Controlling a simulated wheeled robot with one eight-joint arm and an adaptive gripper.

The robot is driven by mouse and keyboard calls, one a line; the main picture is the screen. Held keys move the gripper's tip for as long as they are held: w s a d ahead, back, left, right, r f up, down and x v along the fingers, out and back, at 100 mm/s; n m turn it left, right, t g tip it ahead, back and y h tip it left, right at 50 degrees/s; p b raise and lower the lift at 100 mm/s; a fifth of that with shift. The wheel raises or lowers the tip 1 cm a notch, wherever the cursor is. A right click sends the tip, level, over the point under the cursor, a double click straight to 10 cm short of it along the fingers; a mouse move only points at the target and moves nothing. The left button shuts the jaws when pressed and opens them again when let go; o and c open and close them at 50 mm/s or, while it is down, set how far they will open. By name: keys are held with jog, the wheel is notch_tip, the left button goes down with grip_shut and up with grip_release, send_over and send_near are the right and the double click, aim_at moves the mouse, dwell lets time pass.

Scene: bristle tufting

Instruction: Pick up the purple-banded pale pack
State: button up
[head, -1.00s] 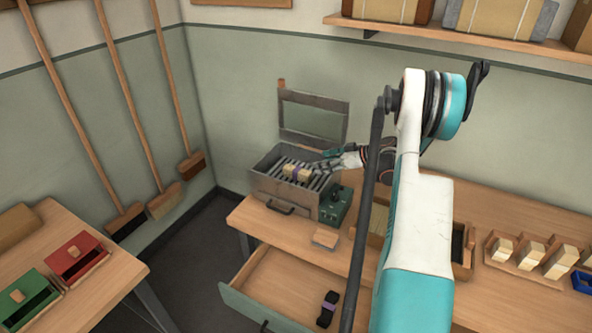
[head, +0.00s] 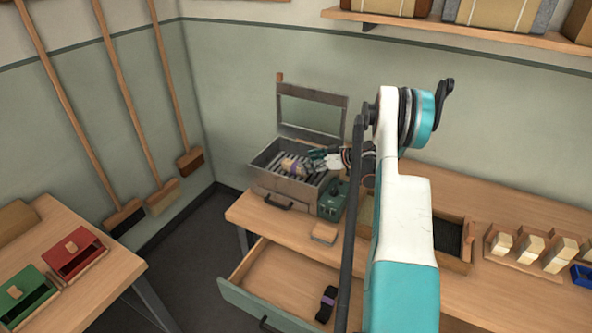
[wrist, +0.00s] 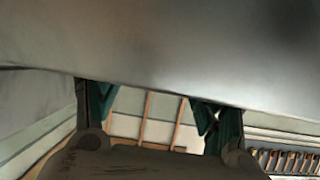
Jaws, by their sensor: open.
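The pale pack with a purple band (head: 291,167) lies on the dark slats inside the open grey metal box (head: 284,187) on the bench. My gripper (head: 311,161) reaches into the box from the right, low over the slats, with its fingers at the pack's right end and partly hiding it. I cannot tell whether they touch it. In the wrist view my gripper (wrist: 155,103) shows two dark-green fingers spread apart. A large blurred grey surface fills the top of that view, and I cannot make out the pack there.
The box's framed lid (head: 312,115) stands raised behind. A green unit (head: 332,201) adjoins the box at right. An open drawer (head: 285,284) below holds a dark, purple-banded item (head: 327,303). A divided wooden tray (head: 455,240) stands right of my arm.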

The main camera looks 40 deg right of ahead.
aim_at(296, 164)
jog(key=x, duration=0.2)
jog(key=b+x, duration=0.1)
jog(key=x, duration=0.1)
jog(key=shift+s+a+f, duration=0.1)
jog(key=shift+s+a, duration=0.1)
jog(key=shift+a, duration=0.1)
jog(key=shift+w+f, duration=0.15)
jog(key=shift+w, duration=0.15)
jog(key=c, duration=1.2)
